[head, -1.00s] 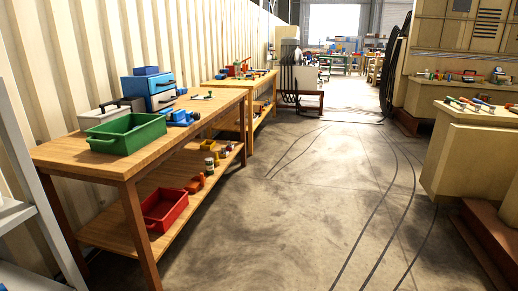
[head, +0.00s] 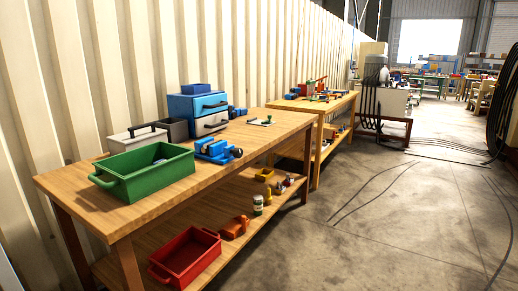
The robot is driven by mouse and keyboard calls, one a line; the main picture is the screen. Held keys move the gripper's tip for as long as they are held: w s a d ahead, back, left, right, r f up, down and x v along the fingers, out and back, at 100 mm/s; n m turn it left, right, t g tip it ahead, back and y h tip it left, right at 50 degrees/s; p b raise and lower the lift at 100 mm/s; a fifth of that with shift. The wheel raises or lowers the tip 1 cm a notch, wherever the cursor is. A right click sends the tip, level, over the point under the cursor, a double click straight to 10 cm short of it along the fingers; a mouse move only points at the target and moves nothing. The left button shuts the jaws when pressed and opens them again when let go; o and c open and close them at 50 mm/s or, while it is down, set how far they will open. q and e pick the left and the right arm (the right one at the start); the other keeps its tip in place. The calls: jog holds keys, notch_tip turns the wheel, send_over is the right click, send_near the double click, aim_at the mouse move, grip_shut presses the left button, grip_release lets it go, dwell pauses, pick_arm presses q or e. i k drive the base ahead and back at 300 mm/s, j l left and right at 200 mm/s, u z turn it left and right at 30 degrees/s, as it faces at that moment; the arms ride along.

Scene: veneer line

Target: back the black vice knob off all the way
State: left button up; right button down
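A blue vice (head: 213,148) sits on the top of the near wooden workbench (head: 95,190), to the right of a green bin. A small dark part at the vice's right end (head: 237,153) may be its black knob, but it is too small to tell. Neither of my grippers is in the head view.
A red bin (head: 188,255) is on the lower shelf.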

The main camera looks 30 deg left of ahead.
aim_at(237, 153)
jog(key=i+l+u, duration=0.1)
jog(key=i, duration=1.35)
jog(key=i+u, duration=0.5)
jog(key=i+l+u, duration=0.3)
jog(key=u, duration=0.15)
jog(key=i+l+u, duration=0.35)
jog(key=u, duration=0.15)
jog(key=i+l, duration=0.05)
